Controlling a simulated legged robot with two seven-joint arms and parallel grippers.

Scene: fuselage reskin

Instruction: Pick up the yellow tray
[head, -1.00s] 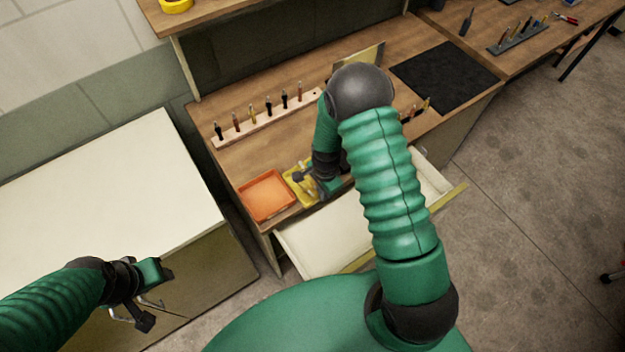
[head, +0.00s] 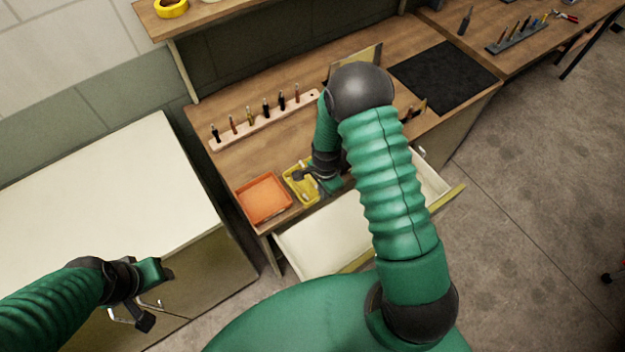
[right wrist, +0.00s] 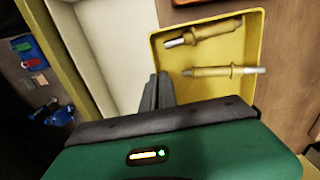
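The yellow tray (head: 311,199) sits at the front edge of the wooden workbench, right of an orange tray, partly covered by my right gripper. In the right wrist view the yellow tray (right wrist: 215,75) holds two yellow-handled tools. My right gripper (head: 301,175) is at the tray. In the right wrist view its dark fingers (right wrist: 159,90) are close together, one on each side of the tray's near left wall, and look shut on it. My left gripper (head: 137,308) is open and empty, beside the white-topped cabinet at lower left.
The orange tray (head: 263,199) stands close beside the yellow one. An open drawer (head: 325,235) juts out below the bench edge. A wooden tool rack (head: 262,122) stands behind. A black mat (head: 443,77) lies to the right. The white cabinet top (head: 100,190) is bare.

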